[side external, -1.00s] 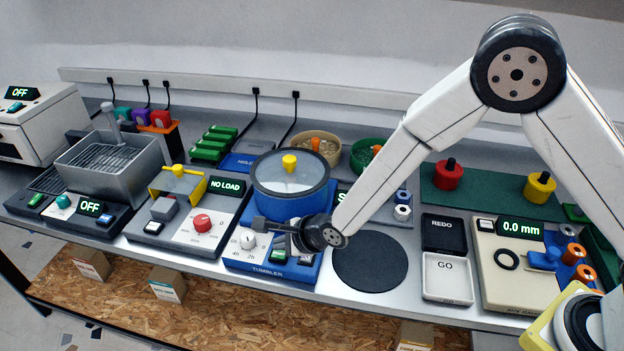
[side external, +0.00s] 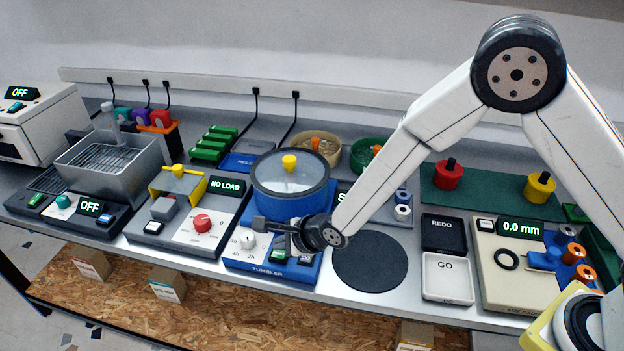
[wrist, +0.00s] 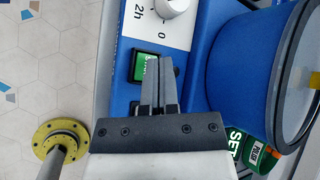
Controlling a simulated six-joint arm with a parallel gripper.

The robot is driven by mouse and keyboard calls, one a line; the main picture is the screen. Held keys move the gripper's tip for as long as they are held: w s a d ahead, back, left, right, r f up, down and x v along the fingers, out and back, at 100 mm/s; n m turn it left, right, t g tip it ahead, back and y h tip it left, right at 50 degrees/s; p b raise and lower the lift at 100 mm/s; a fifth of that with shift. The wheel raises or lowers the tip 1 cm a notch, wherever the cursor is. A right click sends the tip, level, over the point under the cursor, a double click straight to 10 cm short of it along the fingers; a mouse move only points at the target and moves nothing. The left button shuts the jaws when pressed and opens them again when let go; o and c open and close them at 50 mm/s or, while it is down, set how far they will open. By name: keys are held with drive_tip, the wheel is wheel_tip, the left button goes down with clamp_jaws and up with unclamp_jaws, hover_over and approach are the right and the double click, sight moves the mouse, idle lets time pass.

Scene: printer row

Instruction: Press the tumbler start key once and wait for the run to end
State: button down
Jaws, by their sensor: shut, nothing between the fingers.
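The tumbler (side external: 290,205) is a blue machine with a round drum, a clear lid and a yellow knob. Its white dial (side external: 248,240) is on the front left of the base and shows at the top of the wrist view (wrist: 172,6). The green start key (wrist: 146,66) has a dark frame; it also shows in the side view (side external: 279,254). My gripper (wrist: 159,62) is shut and empty, its fingertips overlapping the key's right part in the wrist view. I cannot tell whether they touch it. The tumbler display (wrist: 236,139) reads "SET", partly hidden by my arm in the side view.
A scale-like unit reading "NO LOAD" (side external: 227,187) stands left of the tumbler. A dark round mat (side external: 370,262) lies to its right, then the REDO pad (side external: 444,233) and the GO pad (side external: 447,277). The bench's front edge is close by the tumbler.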

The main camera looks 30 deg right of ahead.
sight(283, 254)
drive_tip(key=shift+f, duration=0.8)
idle(1.2)
drive_tip(key=shift+r, duration=0.8)
drive_tip(key=shift+r, duration=0.1)
idle(0.4)
drive_tip(key=shift+r, duration=2.4)
